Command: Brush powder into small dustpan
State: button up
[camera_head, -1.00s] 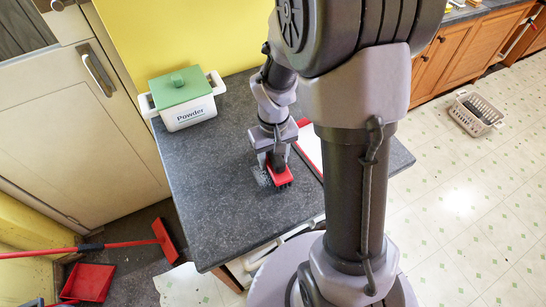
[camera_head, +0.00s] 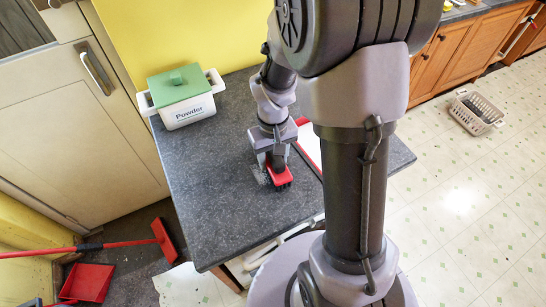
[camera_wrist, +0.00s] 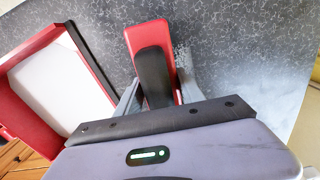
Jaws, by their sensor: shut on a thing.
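My gripper (camera_head: 274,158) is shut on a small red brush (camera_head: 281,177) with dark bristles, low over the grey worktop. In the wrist view the gripper (camera_wrist: 158,92) holds the brush (camera_wrist: 147,32) by its black grip. Pale powder (camera_head: 261,176) lies on the worktop beside the brush; pale specks of powder (camera_wrist: 188,48) also show there in the wrist view. A small dustpan with a red rim and white inside (camera_head: 309,146) lies to the right of the brush, partly hidden by my arm. The wrist view shows the dustpan (camera_wrist: 58,84) at left, apart from the brush.
A white tub labelled "Powder" with a green lid (camera_head: 184,97) stands at the worktop's back left. The worktop (camera_head: 215,200) is clear at left and front. A red floor broom (camera_head: 164,241) and large red dustpan (camera_head: 87,282) lie below; a basket (camera_head: 476,112) stands at right.

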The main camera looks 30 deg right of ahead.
jog(key=shift+f+b, duration=0.35)
jog(key=shift+f, duration=0.1)
dwell(0.4)
jog(key=shift+a+b, duration=0.4)
jog(key=shift+a, duration=2.65)
jog(key=shift+d, duration=0.1)
jog(key=shift+d+p, duration=0.3)
jog(key=shift+d, duration=2.7)
notch_tip(320, 180, up, 7)
jog(key=p, duration=0.6)
jog(key=shift+r, duration=0.15)
